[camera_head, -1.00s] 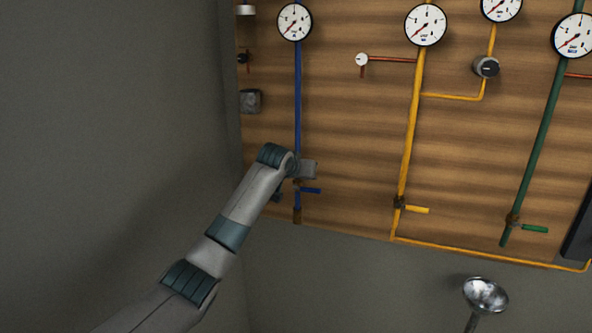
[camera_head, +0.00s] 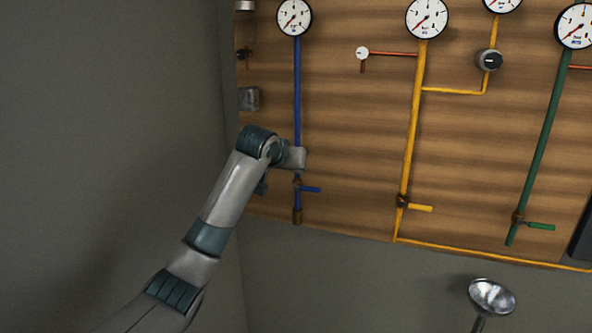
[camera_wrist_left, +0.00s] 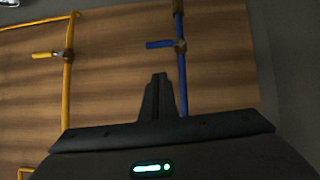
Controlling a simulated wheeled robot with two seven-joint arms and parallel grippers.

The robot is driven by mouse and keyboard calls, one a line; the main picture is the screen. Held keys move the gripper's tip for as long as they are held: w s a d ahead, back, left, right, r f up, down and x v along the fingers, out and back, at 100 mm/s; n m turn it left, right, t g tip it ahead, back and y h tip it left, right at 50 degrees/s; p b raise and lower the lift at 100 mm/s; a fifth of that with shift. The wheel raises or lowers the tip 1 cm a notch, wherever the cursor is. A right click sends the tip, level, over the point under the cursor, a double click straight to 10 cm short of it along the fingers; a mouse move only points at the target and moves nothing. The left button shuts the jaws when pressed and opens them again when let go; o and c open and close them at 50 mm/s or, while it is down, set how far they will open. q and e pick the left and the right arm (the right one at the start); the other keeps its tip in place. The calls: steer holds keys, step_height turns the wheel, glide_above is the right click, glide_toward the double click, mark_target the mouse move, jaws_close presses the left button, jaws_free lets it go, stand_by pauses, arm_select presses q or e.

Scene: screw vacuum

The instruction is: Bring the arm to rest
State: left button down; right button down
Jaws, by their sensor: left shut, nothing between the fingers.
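My left arm (camera_head: 228,190) reaches up from the lower left in the head view, its wrist beside the blue pipe (camera_head: 297,95). The left gripper is mostly hidden behind the wrist there. In the left wrist view the left gripper (camera_wrist_left: 159,77) has its dark fingers together, with nothing between them. The fingers point at the wooden panel (camera_wrist_left: 115,70). The blue valve handle (camera_head: 311,189) sticks out to the right below my wrist; it also shows in the left wrist view (camera_wrist_left: 159,44), above and apart from the fingertips. My right gripper is out of view.
A yellow pipe (camera_head: 412,120) with a yellow handle (camera_head: 420,208) and a green pipe (camera_head: 543,140) with a green handle (camera_head: 541,226) run down the panel. Gauges line the top. A metal lamp-like cup (camera_head: 492,297) stands lower right. Grey wall fills the left.

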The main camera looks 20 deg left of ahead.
arm_select(q)
steer(key=shift+f, duration=0.1)
step_height(320, 180, down, 34)
steer(key=s+a+g+b, duration=0.1)
steer(key=s+g+b, duration=0.1)
steer(key=g, duration=0.1)
steer(key=s+f+g+b, duration=0.1)
steer(key=s+f, duration=0.5)
steer(key=f, duration=0.5)
steer(key=s+a+f+y, duration=0.1)
steer(key=s+f, duration=0.5)
steer(key=f, duration=0.4)
steer(key=s+f+g+b, duration=0.1)
steer(key=s+f, duration=0.5)
steer(key=f, duration=0.5)
steer(key=s+f+g+b, duration=0.1)
steer(key=s+f+g, duration=0.1)
steer(key=s+f, duration=1.25)
steer(key=s+f+m+g, duration=0.1)
steer(key=s+f, duration=0.4)
steer(key=s, duration=1)
steer(key=s+d+f+g+b, duration=0.1)
steer(key=s+f, duration=0.4)
steer(key=s, duration=1)
steer(key=s+d+f+m+g+b, duration=0.1)
steer(key=s+f, duration=0.5)
steer(key=s, duration=0.9)
steer(key=shift+m, duration=0.3)
